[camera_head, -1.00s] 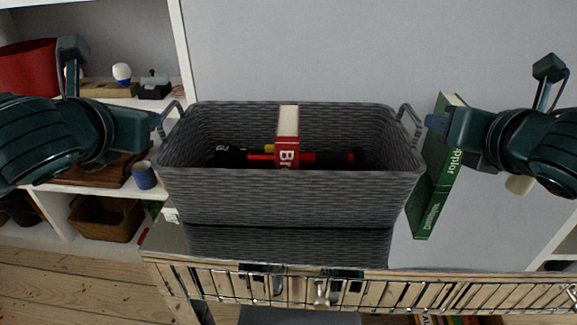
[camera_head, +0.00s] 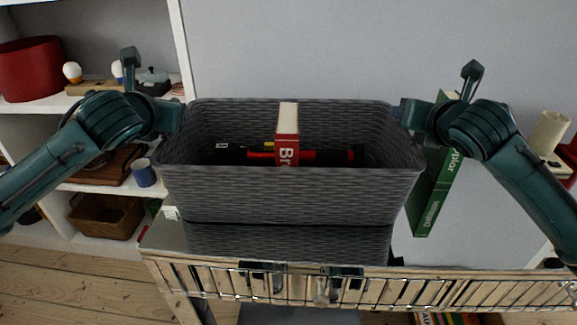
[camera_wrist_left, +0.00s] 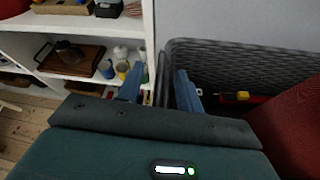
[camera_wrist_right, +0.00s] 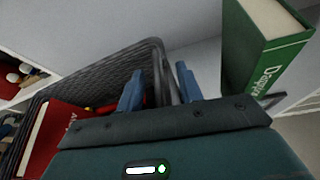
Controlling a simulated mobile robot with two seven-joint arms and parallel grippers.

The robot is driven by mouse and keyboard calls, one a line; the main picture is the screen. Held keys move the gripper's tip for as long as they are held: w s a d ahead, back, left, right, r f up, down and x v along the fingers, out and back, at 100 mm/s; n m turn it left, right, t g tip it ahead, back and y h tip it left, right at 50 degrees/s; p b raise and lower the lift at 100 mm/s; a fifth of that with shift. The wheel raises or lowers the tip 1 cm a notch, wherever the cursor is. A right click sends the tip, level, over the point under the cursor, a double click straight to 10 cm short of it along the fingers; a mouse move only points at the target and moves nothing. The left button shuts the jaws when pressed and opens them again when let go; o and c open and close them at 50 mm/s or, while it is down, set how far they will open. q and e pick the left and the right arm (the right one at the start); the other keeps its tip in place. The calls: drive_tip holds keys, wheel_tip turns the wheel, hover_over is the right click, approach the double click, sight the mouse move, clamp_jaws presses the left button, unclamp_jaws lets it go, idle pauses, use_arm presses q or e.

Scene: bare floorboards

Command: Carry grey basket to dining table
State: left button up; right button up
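The grey woven basket (camera_head: 290,195) stands upright on a grey surface in the middle of the head view. A red book (camera_head: 287,135) and a red and black tool-like object (camera_head: 325,156) are inside it. My left gripper (camera_head: 180,112) is at the left handle, and my right gripper (camera_head: 402,110) is at the right handle. In the left wrist view the two blue fingers are apart, with the basket's handle side (camera_wrist_left: 161,78) between them. In the right wrist view the fingers are also apart, with the handle (camera_wrist_right: 166,82) between them. Neither gripper is closed on it.
A green book (camera_head: 434,195) stands close to the basket's right side. A wire-and-wood rack front (camera_head: 400,290) runs below the basket. White shelves (camera_head: 185,60) at the left hold a red pot (camera_head: 32,68), a blue mug (camera_head: 143,173) and a brown basket (camera_head: 105,217). A plain wall is behind.

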use_arm(q)
drive_tip(key=shift+w, duration=0.1)
use_arm(e)
drive_tip(key=shift+w+f, duration=0.1)
drive_tip(key=shift+w, duration=0.05)
use_arm(q)
clamp_jaws()
use_arm(e)
clamp_jaws()
idle(1.0)
